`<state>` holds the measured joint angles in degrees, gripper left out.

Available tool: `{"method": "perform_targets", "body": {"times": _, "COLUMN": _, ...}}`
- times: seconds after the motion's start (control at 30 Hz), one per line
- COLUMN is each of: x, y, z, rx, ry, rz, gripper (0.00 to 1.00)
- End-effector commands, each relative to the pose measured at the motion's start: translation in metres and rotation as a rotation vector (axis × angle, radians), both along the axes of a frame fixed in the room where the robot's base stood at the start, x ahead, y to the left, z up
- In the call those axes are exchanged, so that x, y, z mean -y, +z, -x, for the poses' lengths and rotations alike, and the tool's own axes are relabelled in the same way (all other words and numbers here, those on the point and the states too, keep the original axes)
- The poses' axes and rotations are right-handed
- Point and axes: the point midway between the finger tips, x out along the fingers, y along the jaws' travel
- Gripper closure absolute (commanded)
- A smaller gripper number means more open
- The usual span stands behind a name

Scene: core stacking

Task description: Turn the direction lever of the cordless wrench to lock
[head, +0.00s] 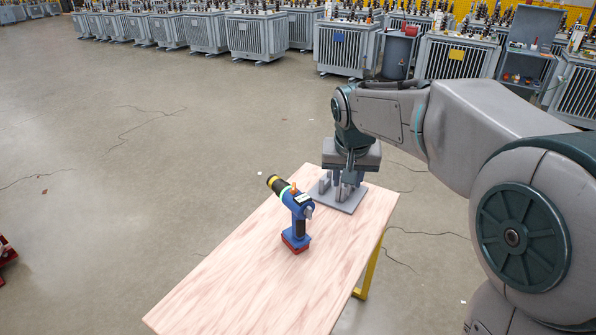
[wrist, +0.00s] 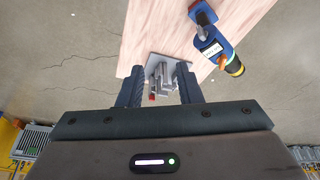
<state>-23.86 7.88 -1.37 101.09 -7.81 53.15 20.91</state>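The cordless wrench (head: 299,222) stands upright on the table, with a blue body, a red base and a black nose with yellow and green bands pointing to the upper left. It also shows in the wrist view (wrist: 214,48), right of my fingers. A small orange part sticks up from its top; I cannot tell whether this is the direction lever or how it is set. My gripper (head: 346,188) points down over a grey stand (head: 352,205), to the right of the wrench and apart from it. In the wrist view its two fingers (wrist: 160,78) are spread, with the stand showing between them.
The wooden table (head: 235,275) is bare in its front part. The grey stand has upright posts and sits at the table's far end, close to the wrench. Rows of transformers (head: 258,37) stand far back on the open floor.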

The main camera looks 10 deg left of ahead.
Motion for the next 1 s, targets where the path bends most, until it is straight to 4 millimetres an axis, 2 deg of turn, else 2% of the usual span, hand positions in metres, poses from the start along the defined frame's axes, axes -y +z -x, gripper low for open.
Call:
{"method": "perform_targets", "body": {"times": 0.03, "x": -0.026, "y": 0.004, "z": -0.015, "rx": 0.006, "ry": 0.017, "rz": 0.001, "gripper": 0.68}}
{"method": "perform_targets", "body": {"times": 0.1, "x": -0.056, "y": 0.006, "z": -0.031, "rx": 0.019, "ry": 0.028, "rz": 0.000, "gripper": 0.68}}
{"method": "perform_targets", "body": {"times": 0.2, "x": -0.094, "y": 0.005, "z": -0.047, "rx": 0.035, "ry": 0.041, "rz": -0.004, "gripper": 0.68}}
{"method": "perform_targets", "body": {"times": 0.33, "x": -0.127, "y": 0.003, "z": -0.058, "rx": 0.049, "ry": 0.050, "rz": -0.008, "gripper": 0.68}}
{"method": "perform_targets", "body": {"times": 0.47, "x": -0.141, "y": 0.000, "z": -0.063, "rx": 0.056, "ry": 0.053, "rz": -0.009, "gripper": 0.68}}
{"method": "perform_targets", "body": {"times": 0.63, "x": -0.142, "y": -0.014, "z": -0.069, "rx": 0.055, "ry": 0.052, "rz": -0.008, "gripper": 0.68}}
{"method": "perform_targets", "body": {"times": 1.0, "x": -0.145, "y": -0.084, "z": -0.097, "rx": 0.053, "ry": 0.052, "rz": -0.007, "gripper": 0.68}}
